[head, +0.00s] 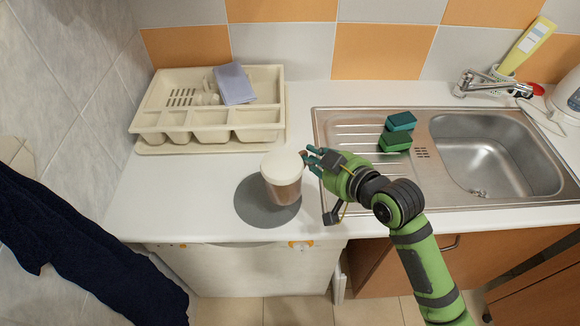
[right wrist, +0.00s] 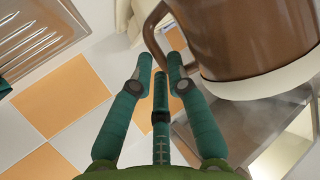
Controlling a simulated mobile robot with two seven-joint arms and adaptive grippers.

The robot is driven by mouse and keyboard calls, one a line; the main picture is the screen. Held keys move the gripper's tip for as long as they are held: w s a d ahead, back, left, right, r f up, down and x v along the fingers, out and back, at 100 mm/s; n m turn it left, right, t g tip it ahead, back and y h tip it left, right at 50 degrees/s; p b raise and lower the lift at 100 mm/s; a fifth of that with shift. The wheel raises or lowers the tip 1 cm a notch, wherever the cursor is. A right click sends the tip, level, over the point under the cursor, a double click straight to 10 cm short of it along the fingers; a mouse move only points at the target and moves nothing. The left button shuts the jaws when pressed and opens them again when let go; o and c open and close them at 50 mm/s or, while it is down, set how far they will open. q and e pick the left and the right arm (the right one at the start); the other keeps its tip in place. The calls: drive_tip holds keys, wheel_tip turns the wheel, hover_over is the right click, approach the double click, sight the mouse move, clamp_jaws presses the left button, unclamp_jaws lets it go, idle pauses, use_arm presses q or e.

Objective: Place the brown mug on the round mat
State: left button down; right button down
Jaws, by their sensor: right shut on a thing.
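The brown mug (head: 284,190) with a cream top is over the right part of the round grey mat (head: 250,208) in the head view. I cannot tell whether its base touches the mat or hangs slightly above it. The mug looks roughly upright. My right gripper (head: 311,162) is at the mug's right side, shut on its handle. In the right wrist view the brown mug (right wrist: 225,40) fills the upper right, and its handle passes between the fingertips of my right gripper (right wrist: 160,65). My left gripper is in neither view.
A cream cutlery tray (head: 150,122) with a blue-grey cloth (head: 234,83) stands behind the mat. Green sponges (head: 396,141) lie on the steel sink's drainboard (head: 350,126) to the right. The counter left of the mat (head: 175,195) is clear; its front edge is close.

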sight(294, 168)
drive_tip(key=shift+w+a+f+p, duration=0.25)
drive_tip(key=shift+w+a+f, duration=0.4)
drive_tip(key=shift+f, duration=0.55)
drive_tip(key=shift+w+a+f+p, duration=0.2)
drive_tip(key=shift+w+a+f, duration=0.4)
drive_tip(key=shift+f, duration=0.55)
drive_tip(key=shift+w+a+f+p, duration=0.25)
drive_tip(key=shift+w+a+f, duration=0.4)
drive_tip(key=shift+f, duration=0.55)
drive_tip(key=c, duration=1.2)
unclamp_jaws()
drive_tip(key=shift+s+f, duration=0.15)
drive_tip(key=shift+s, duration=0.05)
drive_tip(key=b+v, duration=0.1)
drive_tip(key=v, duration=1.1)
drive_tip(key=shift+b, duration=0.3)
